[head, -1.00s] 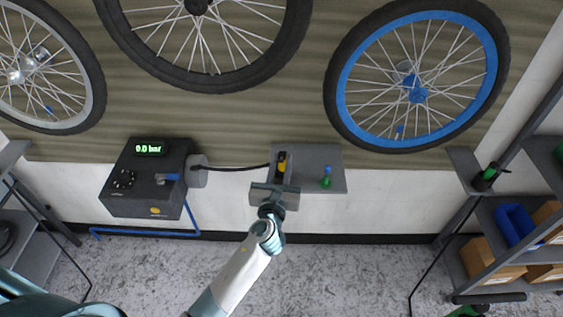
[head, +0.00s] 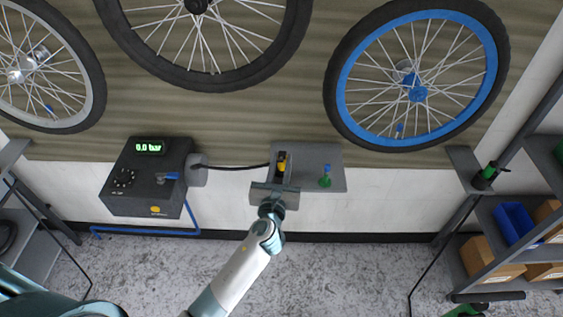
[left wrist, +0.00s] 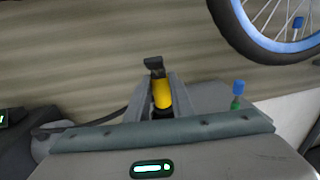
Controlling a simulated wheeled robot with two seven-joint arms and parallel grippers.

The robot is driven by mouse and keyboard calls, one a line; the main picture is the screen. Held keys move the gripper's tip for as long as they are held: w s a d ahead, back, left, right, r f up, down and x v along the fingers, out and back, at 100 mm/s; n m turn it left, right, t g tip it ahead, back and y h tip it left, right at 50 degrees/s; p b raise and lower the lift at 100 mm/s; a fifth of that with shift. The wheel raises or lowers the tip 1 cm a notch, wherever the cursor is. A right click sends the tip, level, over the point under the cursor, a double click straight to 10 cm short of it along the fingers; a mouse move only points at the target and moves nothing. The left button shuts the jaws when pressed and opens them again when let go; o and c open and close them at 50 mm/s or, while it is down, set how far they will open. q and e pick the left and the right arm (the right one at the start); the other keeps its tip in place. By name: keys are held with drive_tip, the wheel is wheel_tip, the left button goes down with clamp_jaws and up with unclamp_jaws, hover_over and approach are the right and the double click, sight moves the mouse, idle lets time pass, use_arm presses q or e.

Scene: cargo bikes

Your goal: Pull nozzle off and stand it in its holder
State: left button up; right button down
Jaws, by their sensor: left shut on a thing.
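The yellow nozzle with a black top (head: 282,160) is at the left part of the grey shelf (head: 310,152), on the end of a black hose (head: 235,168). My left gripper (head: 281,175) is shut on it; in the left wrist view the nozzle (left wrist: 162,92) stands roughly upright between the two grey fingers (left wrist: 162,98). The gripper body hides the nozzle's lower end, so I cannot tell what it rests on or in. I cannot make out a holder with certainty. My right gripper is not in view.
A small green piece with a blue top (head: 326,176) stands on the shelf just right of my gripper. The dark pump box (head: 150,180), reading 0.0 bar, is to the left. Wheels hang above, including a blue-rimmed one (head: 346,90). Side racks with boxes (head: 490,262) flank the floor.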

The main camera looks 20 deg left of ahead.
use_arm(q)
drive_tip(key=shift+f, duration=0.15)
idle(0.6)
drive_tip(key=shift+f+b, duration=0.4)
drive_tip(key=shift+f, duration=0.15)
drive_tip(key=shift+f, duration=0.2)
drive_tip(key=o, duration=1.1)
drive_tip(key=shift+o, duration=0.4)
drive_tip(key=shift+s, duration=0.2)
